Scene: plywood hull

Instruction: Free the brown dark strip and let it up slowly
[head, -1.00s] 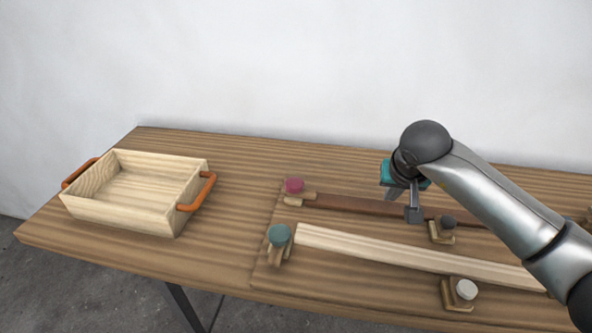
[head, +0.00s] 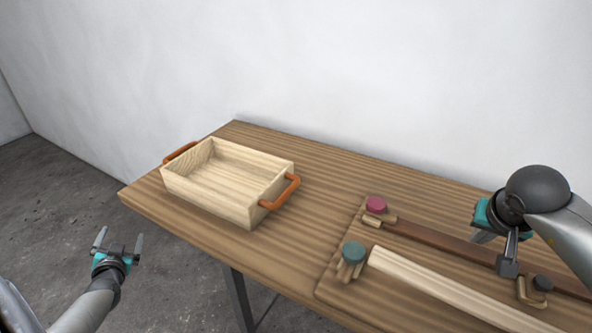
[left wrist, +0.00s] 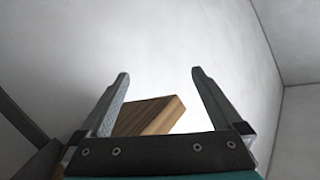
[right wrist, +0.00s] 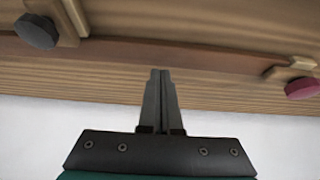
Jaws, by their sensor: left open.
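The brown dark strip (head: 440,241) lies along the back of the board, between a clamp with a maroon knob (head: 376,204) and a clamp with a dark grey knob (head: 543,283). It also shows in the right wrist view (right wrist: 190,55), with the dark knob (right wrist: 36,31) at left and the maroon knob (right wrist: 302,88) at right. My right gripper (right wrist: 160,72) is shut, its fingers together with nothing visible between them, beside the strip's back edge; contact cannot be told. My left gripper (head: 119,242) is open and empty, over the floor left of the table.
A pale strip (head: 440,288) lies in front of the dark one, with a teal-knobbed clamp (head: 353,253) at its left end. A wooden tray (head: 255,213) with orange handles stands on the left of the table. The tabletop between tray and board is clear. A wall rises behind.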

